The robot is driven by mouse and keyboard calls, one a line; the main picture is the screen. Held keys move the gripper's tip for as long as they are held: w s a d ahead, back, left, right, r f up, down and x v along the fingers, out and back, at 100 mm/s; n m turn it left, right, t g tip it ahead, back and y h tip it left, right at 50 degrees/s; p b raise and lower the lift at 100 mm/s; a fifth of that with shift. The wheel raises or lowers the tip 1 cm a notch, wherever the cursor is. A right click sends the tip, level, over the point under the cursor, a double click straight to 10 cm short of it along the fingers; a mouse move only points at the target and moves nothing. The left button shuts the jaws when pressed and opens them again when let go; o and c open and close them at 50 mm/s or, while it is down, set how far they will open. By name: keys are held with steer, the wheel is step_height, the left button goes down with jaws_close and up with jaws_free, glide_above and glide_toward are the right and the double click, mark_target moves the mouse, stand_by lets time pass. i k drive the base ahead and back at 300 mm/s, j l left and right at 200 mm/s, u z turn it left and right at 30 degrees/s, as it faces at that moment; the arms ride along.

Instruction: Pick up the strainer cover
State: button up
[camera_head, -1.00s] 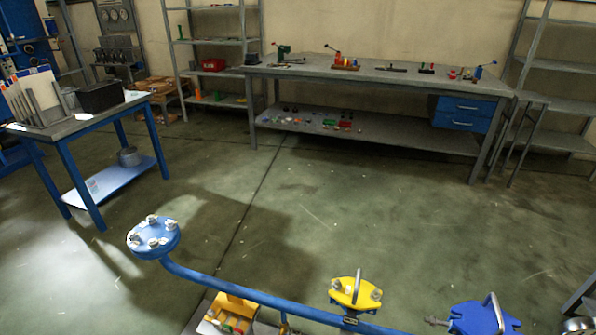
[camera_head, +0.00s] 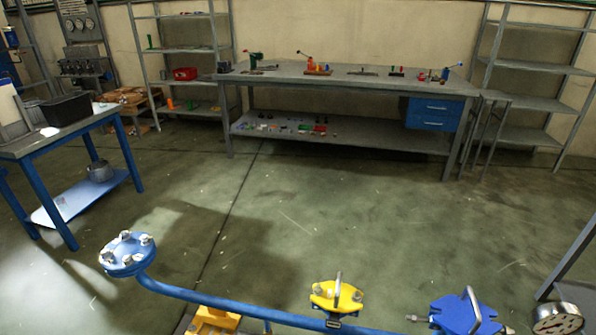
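A yellow cover-like piece (camera_head: 322,300) with an upright metal handle and bolts sits on the blue pipe at the bottom centre of the head view. A larger blue cover-like piece (camera_head: 452,314) with a curved metal handle is to its right, cut off by the lower edge. I cannot tell for certain which of the two is the strainer cover. My gripper is not in view.
A blue pipe (camera_head: 215,306) with a bolted round flange (camera_head: 127,256) runs along the front. A pressure gauge (camera_head: 558,319) is at the bottom right. A blue-legged table (camera_head: 60,142) stands left, a long workbench (camera_head: 345,84) at the back. The floor between is clear.

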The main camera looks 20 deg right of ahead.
mark_target(462, 315)
steer(key=k+l+z, duration=0.1)
steer(key=z, duration=0.25)
steer(key=k+l+z, duration=0.2)
steer(key=z, duration=0.15)
steer(key=k+l+z, duration=0.1)
steer(key=z, duration=0.25)
